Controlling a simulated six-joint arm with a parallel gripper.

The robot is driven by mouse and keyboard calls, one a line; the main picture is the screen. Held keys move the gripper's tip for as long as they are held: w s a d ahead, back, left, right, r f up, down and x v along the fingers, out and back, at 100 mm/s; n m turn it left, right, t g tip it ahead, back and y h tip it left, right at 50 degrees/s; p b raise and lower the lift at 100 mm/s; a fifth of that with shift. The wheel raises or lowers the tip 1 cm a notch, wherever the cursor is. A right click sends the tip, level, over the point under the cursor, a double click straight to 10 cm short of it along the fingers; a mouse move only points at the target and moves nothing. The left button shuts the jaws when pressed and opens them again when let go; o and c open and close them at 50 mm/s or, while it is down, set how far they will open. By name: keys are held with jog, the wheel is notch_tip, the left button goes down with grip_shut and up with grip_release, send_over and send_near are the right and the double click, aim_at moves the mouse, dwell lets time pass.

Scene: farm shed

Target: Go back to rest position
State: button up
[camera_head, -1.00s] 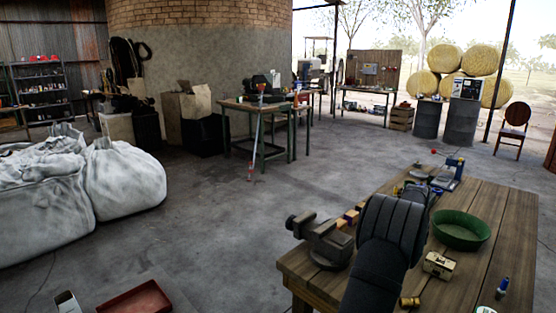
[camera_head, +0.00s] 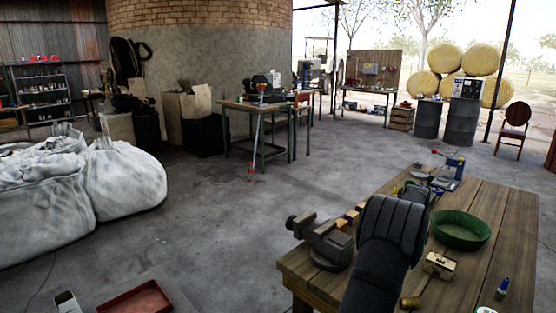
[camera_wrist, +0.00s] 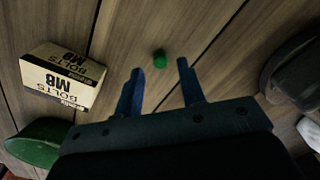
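My gripper (camera_wrist: 160,68) shows in the wrist view with its two blue fingers spread apart and nothing held between them. It hangs above the wooden workbench (camera_head: 500,225), pointing down at the planks. A small green object (camera_wrist: 160,58) lies on the wood and appears in the gap between the fingertips; it looks apart from both fingers. In the head view my dark arm rises over the near left part of the bench, and the gripper's fingers are hidden or too small to make out there.
An M8 bolts box (camera_head: 440,266) stands on the bench, also in the wrist view (camera_wrist: 62,78). Nearby are a green bowl (camera_head: 462,243), a vise (camera_head: 325,245), a blue-capped bottle (camera_head: 502,287) and a blue tool with a red knob (camera_head: 452,168). A red tray (camera_head: 135,299) lies front left.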

notch_tip(320, 180, up, 9)
notch_tip(320, 180, down, 12)
jog(key=shift+s, duration=0.1)
jog(key=r, duration=0.5)
jog(key=shift+s+d, duration=0.2)
jog(key=s+d+r, duration=0.4)
jog(key=s+r, duration=0.6)
jog(key=r, duration=0.2)
jog(key=w+a+n, duration=0.2)
jog(key=w+a, duration=0.2)
jog(key=a, duration=0.6)
jog(key=w+a+n, duration=0.3)
jog(key=w+a, duration=0.1)
jog(key=a, duration=0.6)
jog(key=s+a+n, duration=0.1)
jog(key=a+n, duration=0.3)
jog(key=a, duration=1.7)
jog(key=shift+s+a+r, duration=0.15)
jog(key=shift+r, duration=0.15)
